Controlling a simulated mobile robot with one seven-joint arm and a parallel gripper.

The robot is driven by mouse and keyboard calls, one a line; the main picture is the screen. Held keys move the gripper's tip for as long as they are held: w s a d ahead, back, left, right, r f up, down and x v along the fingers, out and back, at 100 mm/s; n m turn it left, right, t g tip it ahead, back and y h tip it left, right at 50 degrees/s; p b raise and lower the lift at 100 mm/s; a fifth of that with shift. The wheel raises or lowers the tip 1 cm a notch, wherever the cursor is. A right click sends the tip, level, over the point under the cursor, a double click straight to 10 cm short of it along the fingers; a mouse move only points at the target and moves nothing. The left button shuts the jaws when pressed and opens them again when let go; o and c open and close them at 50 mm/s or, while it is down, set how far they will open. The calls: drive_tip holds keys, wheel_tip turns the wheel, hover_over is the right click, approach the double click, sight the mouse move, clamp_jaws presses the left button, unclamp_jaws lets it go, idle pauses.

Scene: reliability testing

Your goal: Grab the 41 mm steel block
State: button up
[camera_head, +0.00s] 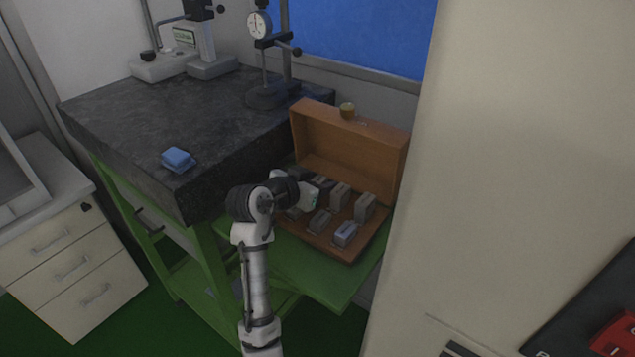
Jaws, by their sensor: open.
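An open wooden case (350,136) stands on a green shelf at the right side of the dark stone table. Several small grey steel blocks (364,207) stand in rows in its lower tray. One block at the front (346,233) has a bluish top. Size marks are too small to read, so I cannot tell which block is the 41 mm one. My gripper (311,198) is over the left part of the case, close to the blocks. Its fingers are small and partly hidden by my wrist; it appears open. My arm hides some blocks on the left.
The dark stone table (130,115) holds a blue cloth (178,159), a dial gauge stand (266,95) and another instrument (185,55). A large beige panel (500,180) closes off the right. The green shelf (320,283) is clear in front of the case.

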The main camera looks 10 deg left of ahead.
clamp_jaws()
idle(0.3)
